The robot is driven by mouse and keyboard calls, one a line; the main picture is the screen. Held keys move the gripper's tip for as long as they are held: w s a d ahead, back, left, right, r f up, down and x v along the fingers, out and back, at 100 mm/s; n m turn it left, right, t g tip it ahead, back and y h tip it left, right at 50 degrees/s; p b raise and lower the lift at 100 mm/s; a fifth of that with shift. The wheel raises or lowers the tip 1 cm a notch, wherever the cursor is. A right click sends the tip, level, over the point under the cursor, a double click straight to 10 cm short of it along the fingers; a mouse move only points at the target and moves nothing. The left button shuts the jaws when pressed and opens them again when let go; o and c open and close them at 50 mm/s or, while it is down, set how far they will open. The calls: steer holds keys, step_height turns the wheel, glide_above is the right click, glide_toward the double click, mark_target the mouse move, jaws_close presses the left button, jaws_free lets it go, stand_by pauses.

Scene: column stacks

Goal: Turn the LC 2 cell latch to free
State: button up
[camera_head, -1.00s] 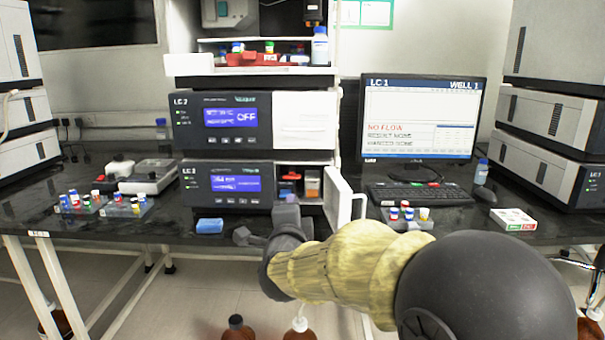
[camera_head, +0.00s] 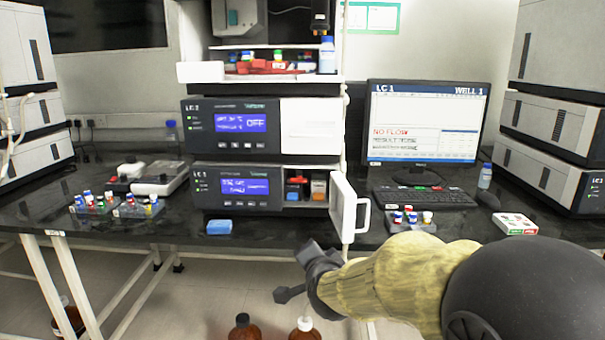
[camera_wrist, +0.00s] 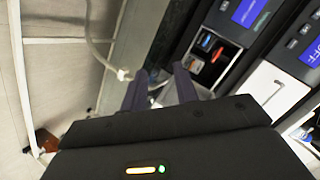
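The upper module (camera_head: 230,152), labelled LC 2, has a lit blue screen showing OFF and a closed white front panel (camera_head: 310,125) on its right. No latch shows on it. The lower module (camera_head: 237,203) has its white door (camera_head: 344,207) swung open to the right. Its compartment shows a red part (camera_head: 297,181) and an orange-and-blue part (camera_head: 318,189); the wrist view shows this compartment (camera_wrist: 213,58) too. I cannot tell whether the red part is a latch. My gripper (camera_head: 297,272) is open and empty, below and in front of the open door. Its spread fingers show in the wrist view (camera_wrist: 160,88).
A vial rack (camera_head: 410,224) stands right of the open door, before the keyboard (camera_head: 424,197). Brown bottles (camera_head: 243,328) stand on the floor below.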

steer(key=s+d+f+n+g+p, duration=0.1)
steer(key=s+d+f+n+g, duration=0.25)
steer(key=s, duration=0.35)
steer(key=s+d+f+n+g+h+p, duration=0.1)
steer(key=s+d+f+n+g, duration=0.3)
steer(key=s, duration=0.4)
steer(key=s+d+f+n+g+p, duration=0.25)
steer(key=s+d+f, duration=0.2)
steer(key=s, duration=0.25)
step_height(320, 180, up, 38)
steer(key=g+p, duration=0.1)
steer(key=p, duration=3.6)
steer(key=shift+s+d+f, duration=0.15)
steer(key=shift+s+d, duration=0.1)
steer(key=shift+d, duration=0.1)
